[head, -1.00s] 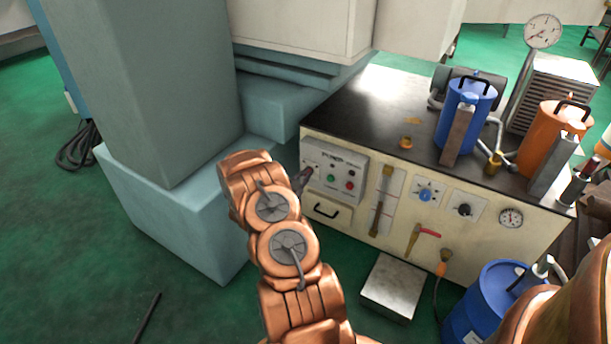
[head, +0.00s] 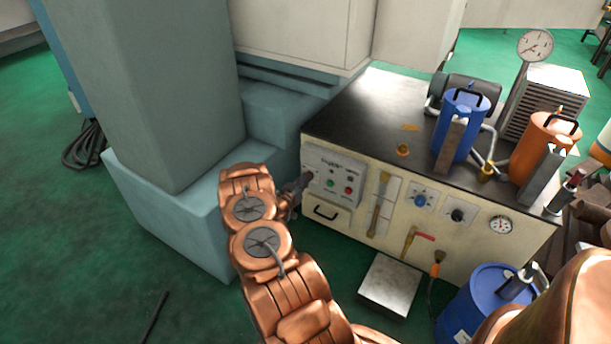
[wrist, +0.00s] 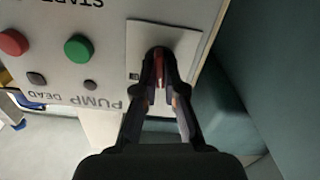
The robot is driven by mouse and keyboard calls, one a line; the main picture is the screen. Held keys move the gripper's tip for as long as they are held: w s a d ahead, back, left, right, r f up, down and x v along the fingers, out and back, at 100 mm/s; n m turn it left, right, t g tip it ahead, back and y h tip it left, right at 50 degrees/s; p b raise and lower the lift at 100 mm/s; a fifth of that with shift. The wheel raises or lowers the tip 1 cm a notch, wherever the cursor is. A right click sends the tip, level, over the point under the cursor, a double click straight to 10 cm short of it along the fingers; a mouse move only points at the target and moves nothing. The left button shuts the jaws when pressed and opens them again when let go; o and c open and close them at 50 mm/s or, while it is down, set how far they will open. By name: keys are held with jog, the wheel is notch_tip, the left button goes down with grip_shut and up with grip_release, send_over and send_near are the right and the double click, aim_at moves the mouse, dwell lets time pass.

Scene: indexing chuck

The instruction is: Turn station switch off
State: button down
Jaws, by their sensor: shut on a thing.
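The cream station cabinet (head: 345,245) has a grey pump control box (head: 333,177) at the left of its front. My gripper (head: 305,179) is at the left end of that box. In the wrist view, my gripper (wrist: 160,82) is shut on the station switch (wrist: 160,55), a knob on a pale square plate (wrist: 185,38). The fingers cover most of the switch, and a thin reddish strip shows between them. I cannot tell which way the switch is turned. A green button (wrist: 78,48) and a red button (wrist: 13,43) sit beside the plate.
A teal machine base (head: 175,215) stands close to the left of the cabinet and my arm. A metal block (head: 390,285) lies on the floor in front. Blue (head: 460,125) and orange (head: 545,150) canisters stand on the cabinet top.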

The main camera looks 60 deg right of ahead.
jog(key=shift+n+p, duration=0.8)
jog(key=shift+n, duration=1)
jog(key=c, duration=1.3)
grip_release()
jog(key=shift+o, duration=0.2)
jog(key=a, duration=1.2)
jog(key=shift+s, duration=0.2)
jog(key=shift+s, duration=0.15)
